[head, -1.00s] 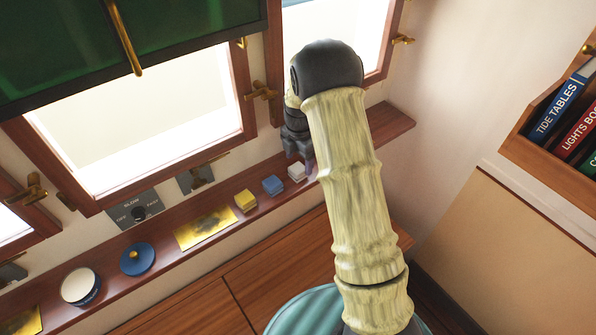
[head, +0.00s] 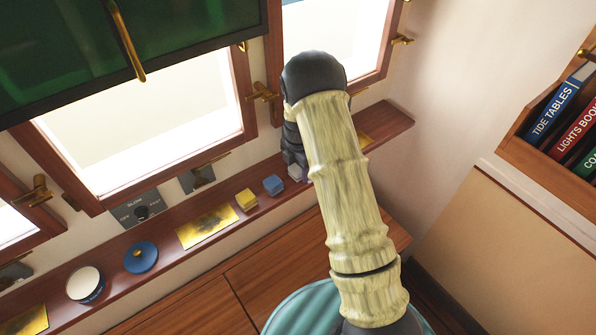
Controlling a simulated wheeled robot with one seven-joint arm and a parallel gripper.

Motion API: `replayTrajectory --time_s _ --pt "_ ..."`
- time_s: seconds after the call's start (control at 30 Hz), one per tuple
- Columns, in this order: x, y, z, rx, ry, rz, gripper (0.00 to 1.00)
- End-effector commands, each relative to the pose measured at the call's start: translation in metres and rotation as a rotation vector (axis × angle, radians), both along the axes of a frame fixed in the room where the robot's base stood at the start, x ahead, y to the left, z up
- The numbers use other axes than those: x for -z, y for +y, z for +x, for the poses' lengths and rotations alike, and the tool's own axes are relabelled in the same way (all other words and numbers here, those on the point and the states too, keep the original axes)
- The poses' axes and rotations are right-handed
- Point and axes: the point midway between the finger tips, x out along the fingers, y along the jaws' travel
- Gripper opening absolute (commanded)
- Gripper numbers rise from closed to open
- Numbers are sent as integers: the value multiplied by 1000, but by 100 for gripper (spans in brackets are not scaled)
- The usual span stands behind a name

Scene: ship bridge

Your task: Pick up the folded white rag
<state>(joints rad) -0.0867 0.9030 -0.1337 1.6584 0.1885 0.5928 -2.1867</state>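The folded white rag (head: 295,173) lies on the wooden shelf below the windows, to the right of a blue folded cloth. Only a small pale part of it shows, as my gripper covers the rest. My gripper (head: 297,166) points down at the rag, with its fingers at or around it. My forearm and the dark fingers hide the contact, so I cannot tell whether the fingers are open or closed on the rag.
On the shelf (head: 385,128) to the left are the blue folded cloth (head: 273,185), a yellow folded cloth (head: 246,199), a brass plate (head: 207,226), a blue lid (head: 141,257) and a round white-topped tin (head: 85,284). A bookshelf (head: 517,150) is at the right.

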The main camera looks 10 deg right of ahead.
Motion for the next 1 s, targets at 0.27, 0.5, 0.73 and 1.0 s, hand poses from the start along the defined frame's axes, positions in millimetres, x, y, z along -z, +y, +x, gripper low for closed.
replayTrajectory --time_s 0.27,0.5,0.73,1.0 --pt "0 0 0 0 0 0 23" --pt "-1 0 0 0 -1 0 23" --pt "-18 -2 -3 0 -5 1 23" --pt "-63 -2 -2 0 -6 1 23"
